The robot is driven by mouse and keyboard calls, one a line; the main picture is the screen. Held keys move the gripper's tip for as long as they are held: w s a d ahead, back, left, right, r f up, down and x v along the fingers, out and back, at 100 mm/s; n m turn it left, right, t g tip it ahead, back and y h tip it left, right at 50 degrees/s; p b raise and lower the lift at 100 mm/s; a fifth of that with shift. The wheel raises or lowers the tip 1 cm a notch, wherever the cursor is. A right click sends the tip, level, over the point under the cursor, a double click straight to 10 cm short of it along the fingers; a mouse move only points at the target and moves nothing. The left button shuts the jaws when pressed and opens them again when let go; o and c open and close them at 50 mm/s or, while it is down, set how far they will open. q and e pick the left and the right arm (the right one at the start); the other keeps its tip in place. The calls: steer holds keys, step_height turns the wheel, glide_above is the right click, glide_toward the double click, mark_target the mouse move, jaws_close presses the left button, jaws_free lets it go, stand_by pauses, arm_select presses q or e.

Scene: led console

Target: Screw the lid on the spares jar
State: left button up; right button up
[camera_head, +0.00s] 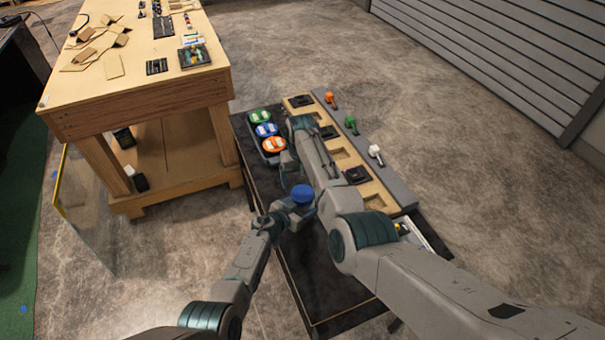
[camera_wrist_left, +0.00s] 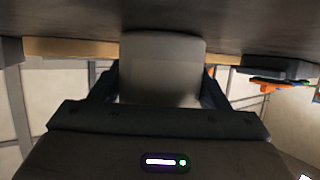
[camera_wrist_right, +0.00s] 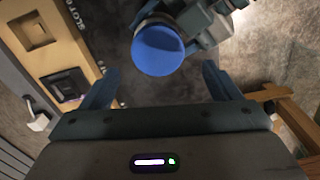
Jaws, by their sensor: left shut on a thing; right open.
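My left gripper (camera_head: 287,212) is shut on a grey cylinder, seen between its fingers in the left wrist view (camera_wrist_left: 160,72); this appears to be the spares jar. A round blue lid (camera_head: 302,192) shows at the top of what it holds. In the right wrist view the blue lid (camera_wrist_right: 158,50) is seen from above, with part of my left gripper behind it. Whether the lid is seated on the jar cannot be told. My right gripper (camera_head: 290,163) is open and empty, its fingers apart in its wrist view and the lid ahead of them.
A dark cart (camera_head: 325,292) carries a tray with green, blue and orange round pieces (camera_head: 272,145), a wooden slotted board (camera_head: 345,155) and a grey strip with small coloured levers (camera_head: 350,124). A wooden workbench (camera_head: 140,92) stands left. The cart's near end is clear.

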mark_target(303, 193)
steer(key=n, duration=0.7)
steer(key=shift+r+n, duration=0.2)
steer(key=shift+n, duration=0.1)
steer(key=n, duration=0.7)
steer(key=shift+d+r, duration=0.1)
steer(key=shift+r, duration=0.15)
steer(key=n, duration=0.4)
steer(key=shift+r, duration=0.1)
steer(key=n, duration=0.3)
steer(key=shift+r+n, duration=0.15)
steer(key=shift+n, duration=0.25)
steer(key=n, duration=0.6)
steer(key=shift+d+r+n, duration=0.1)
steer(key=shift+r+n, duration=0.1)
steer(key=shift+n, duration=0.1)
steer(key=shift+f, duration=0.1)
steer(key=shift+f, duration=3.9)
